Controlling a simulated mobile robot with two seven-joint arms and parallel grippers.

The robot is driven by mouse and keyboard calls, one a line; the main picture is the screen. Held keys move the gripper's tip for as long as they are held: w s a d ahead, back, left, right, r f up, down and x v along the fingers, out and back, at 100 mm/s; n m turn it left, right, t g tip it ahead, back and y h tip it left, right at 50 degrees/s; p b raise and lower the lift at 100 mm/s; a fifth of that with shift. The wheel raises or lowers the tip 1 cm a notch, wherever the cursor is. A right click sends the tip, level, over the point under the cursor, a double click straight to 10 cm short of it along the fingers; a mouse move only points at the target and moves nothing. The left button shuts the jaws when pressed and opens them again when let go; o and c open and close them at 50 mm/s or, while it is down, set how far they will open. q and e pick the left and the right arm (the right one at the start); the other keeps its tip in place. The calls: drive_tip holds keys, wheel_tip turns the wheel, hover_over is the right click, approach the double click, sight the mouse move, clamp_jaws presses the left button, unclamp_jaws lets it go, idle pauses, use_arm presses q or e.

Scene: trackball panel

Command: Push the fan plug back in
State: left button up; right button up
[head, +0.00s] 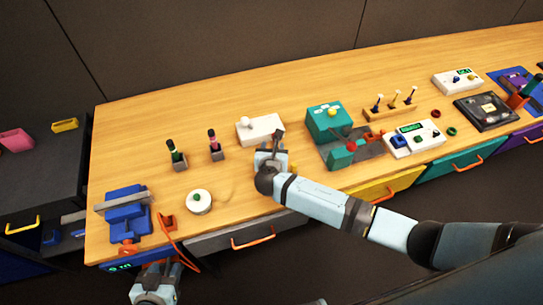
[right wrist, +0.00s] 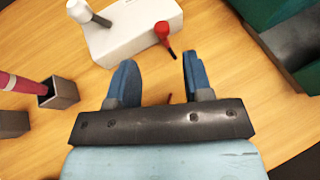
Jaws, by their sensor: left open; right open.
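I cannot make out for certain which part is the fan plug. A blue machine (head: 126,212) with a grey bar across it stands at the table's left end. Beside it is a small orange-red block (head: 169,222), and an orange cable (head: 185,252) runs near it towards the front edge. My left gripper (head: 160,266) is open at the front edge, below the blue machine and near the cable. My right gripper (head: 270,150) is open over the table in front of a white box (head: 250,131). In the right wrist view its blue fingers (right wrist: 160,82) have nothing between them.
The white box in the right wrist view (right wrist: 132,30) carries a white knob and a red-and-black lever (right wrist: 164,34). A teal machine (head: 328,121) stands to the right.

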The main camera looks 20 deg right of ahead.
drive_tip(key=v, duration=0.5)
drive_tip(key=shift+s+a+r, duration=0.1)
drive_tip(key=shift+s+r, duration=0.05)
drive_tip(key=shift+s, duration=0.15)
drive_tip(key=s+f+m+y, duration=0.1)
drive_tip(key=s+m, duration=0.1)
drive_tip(key=s+a+f+m+g+y, duration=0.1)
drive_tip(key=s+f+m, duration=0.1)
drive_tip(key=s+f+m+g+y, duration=0.1)
drive_tip(key=s+m, duration=0.1)
drive_tip(key=s, duration=0.1)
drive_tip(key=shift+a+f, duration=0.3)
drive_tip(key=shift+f, duration=0.05)
drive_tip(key=s+d+m+y, duration=0.2)
drive_tip(key=s+d+m, duration=0.1)
drive_tip(key=s+m, duration=0.5)
drive_tip(key=s+d+r+m+y, duration=0.1)
drive_tip(key=s+d+m, duration=0.3)
drive_tip(key=s+m, duration=0.4)
drive_tip(key=m+y, duration=0.1)
drive_tip(key=m, duration=0.6)
drive_tip(key=shift+r+y, duration=0.2)
drive_tip(key=shift+y, duration=0.2)
idle(0.4)
